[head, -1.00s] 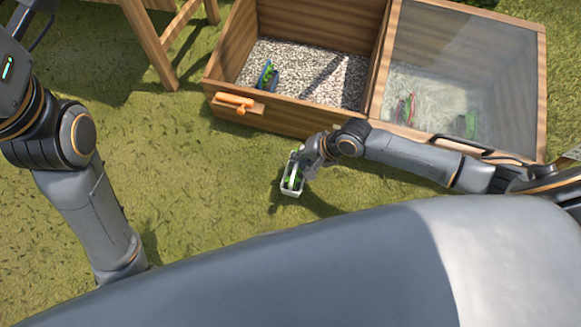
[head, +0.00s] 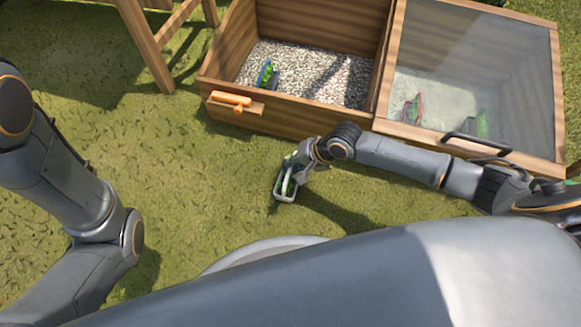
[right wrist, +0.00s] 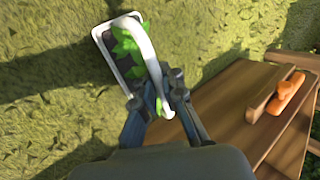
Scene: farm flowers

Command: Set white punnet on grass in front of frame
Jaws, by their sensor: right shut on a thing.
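The white punnet (head: 278,197) has a pale rim and handle with green leaves inside. My right gripper (head: 293,171) is shut on it and holds it over the grass in front of the wooden cold frame (head: 300,115). In the right wrist view the punnet (right wrist: 102,36) hangs tilted from the gripper (right wrist: 158,92), held by its handle. Its exact height above the grass is hard to tell. My left arm shows at the left, but its gripper is outside the view.
The frame's left bay is open, with gravel and a blue punnet (head: 266,74). A glazed lid (head: 470,70) covers the right bay, where red and green punnets show. An orange-handled tool (head: 231,99) is on the front ledge. Grass (head: 180,180) to the left is clear.

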